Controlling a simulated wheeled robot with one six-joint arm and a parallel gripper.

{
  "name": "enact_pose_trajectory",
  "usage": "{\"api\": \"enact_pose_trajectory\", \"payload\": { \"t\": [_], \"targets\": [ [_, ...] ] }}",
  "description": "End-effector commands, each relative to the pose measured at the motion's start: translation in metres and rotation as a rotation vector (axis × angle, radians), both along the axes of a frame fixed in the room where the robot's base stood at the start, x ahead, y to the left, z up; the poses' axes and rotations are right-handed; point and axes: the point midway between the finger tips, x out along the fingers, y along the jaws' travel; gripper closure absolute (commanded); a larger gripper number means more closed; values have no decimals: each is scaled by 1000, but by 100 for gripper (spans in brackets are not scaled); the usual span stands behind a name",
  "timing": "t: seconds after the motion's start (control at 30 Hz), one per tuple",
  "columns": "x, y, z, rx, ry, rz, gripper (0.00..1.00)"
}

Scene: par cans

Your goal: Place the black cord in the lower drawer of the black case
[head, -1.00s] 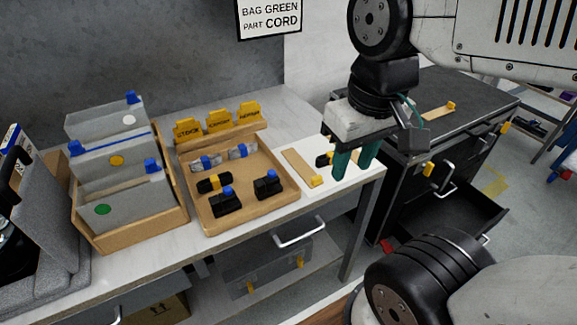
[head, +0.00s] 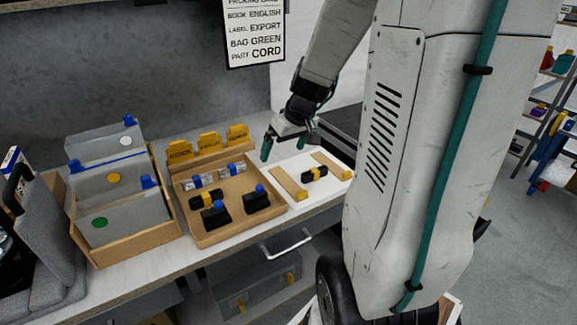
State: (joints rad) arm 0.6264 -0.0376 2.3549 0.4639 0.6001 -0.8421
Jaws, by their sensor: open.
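A black cord bundle with a yellow band (head: 314,174) lies on a white mat (head: 296,206) between two wooden strips. A similar black bundle with a yellow band (head: 204,198) lies in the wooden tray. My gripper (head: 290,145) is open and empty, with its green fingers spread, above the back of the bench behind the cord and apart from it. The black case (head: 342,133) shows only as a dark strip of its top behind my arm. Its drawers are hidden by my arm.
The tray (head: 237,236) also holds black blue-topped parts and clear packets, with yellow tags behind. A box of grey sleeves (head: 130,250) stands left of it. A sign (head: 254,35) hangs above. A grey case (head: 262,285) sits under the bench.

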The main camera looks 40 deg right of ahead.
Motion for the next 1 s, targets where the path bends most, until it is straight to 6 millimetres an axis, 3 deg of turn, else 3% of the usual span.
{"api": "enact_pose_trajectory", "payload": {
  "t": [0.03, 0.1, 0.2, 0.3, 0.43, 1.0],
  "targets": [
    [0, -30, -19, -8, -1, -40, 0],
    [-2, -65, -38, -35, -11, -74, 0],
    [-8, -103, -61, -68, -15, -114, 0],
    [-14, -125, -75, -91, -14, -136, 0],
    [-16, -137, -88, -103, -12, -146, 0],
    [0, -142, -154, -104, -11, -144, 0]
  ]
}}
